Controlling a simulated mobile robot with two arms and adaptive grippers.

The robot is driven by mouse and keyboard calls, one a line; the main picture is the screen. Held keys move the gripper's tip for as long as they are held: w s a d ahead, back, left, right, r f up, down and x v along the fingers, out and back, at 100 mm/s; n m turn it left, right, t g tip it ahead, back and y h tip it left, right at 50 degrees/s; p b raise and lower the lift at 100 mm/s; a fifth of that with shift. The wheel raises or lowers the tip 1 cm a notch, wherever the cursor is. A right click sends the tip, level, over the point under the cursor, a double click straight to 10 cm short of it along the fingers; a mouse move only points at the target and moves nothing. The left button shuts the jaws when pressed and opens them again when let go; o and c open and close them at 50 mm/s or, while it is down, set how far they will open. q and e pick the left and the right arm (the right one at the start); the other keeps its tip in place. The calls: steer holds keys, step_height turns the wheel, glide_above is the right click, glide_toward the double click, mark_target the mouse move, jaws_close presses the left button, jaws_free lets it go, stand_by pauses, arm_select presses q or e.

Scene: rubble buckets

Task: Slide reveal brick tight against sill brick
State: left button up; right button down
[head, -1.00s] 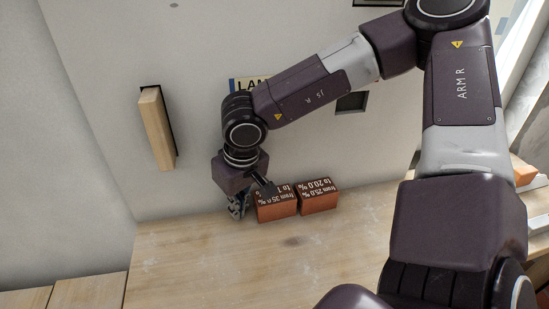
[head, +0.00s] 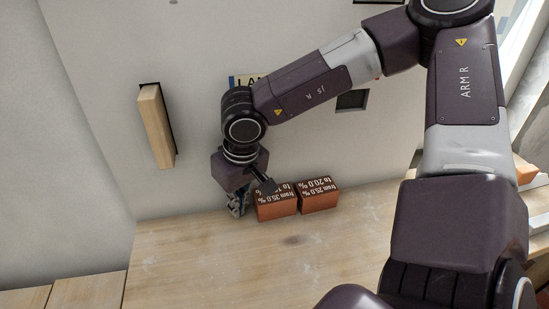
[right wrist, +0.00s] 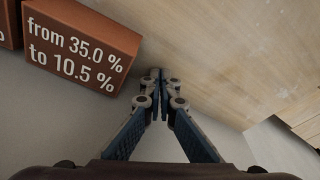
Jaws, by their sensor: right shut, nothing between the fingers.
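Two orange-red bricks with white print stand side by side on the wooden surface, close to the wall. The left brick (head: 275,212) reads "from 35.0 %" and also shows in the right wrist view (right wrist: 85,42). The right brick (head: 320,204) reads "from 25.0 %"; only a sliver of it shows in the right wrist view (right wrist: 8,25). Neither label says reveal or sill. A thin dark line shows between them; I cannot tell if they touch. My right gripper (head: 236,209) points down just left of the left brick, its fingertips (right wrist: 155,76) shut, empty and slightly apart from it. My left gripper is out of view.
A pale wooden piece (head: 155,128) juts from a slot in the wall at left. The wooden surface (head: 240,265) is clear in front of the bricks. A partly hidden sign (head: 245,82) and a dark square opening (head: 352,101) are on the wall.

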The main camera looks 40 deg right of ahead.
steer(key=shift+d, duration=0.1)
steer(key=shift+s+d, duration=0.65)
steer(key=shift+d, duration=0.35)
steer(key=shift+w+a+f+b, duration=0.1)
steer(key=shift+w+a+b, duration=0.3)
steer(key=shift+a, duration=0.15)
steer(key=shift+w+a+b, duration=0.3)
steer(key=shift+a, duration=0.25)
step_height(320, 180, up, 9)
steer(key=p, duration=0.6)
steer(key=shift+s, duration=0.1)
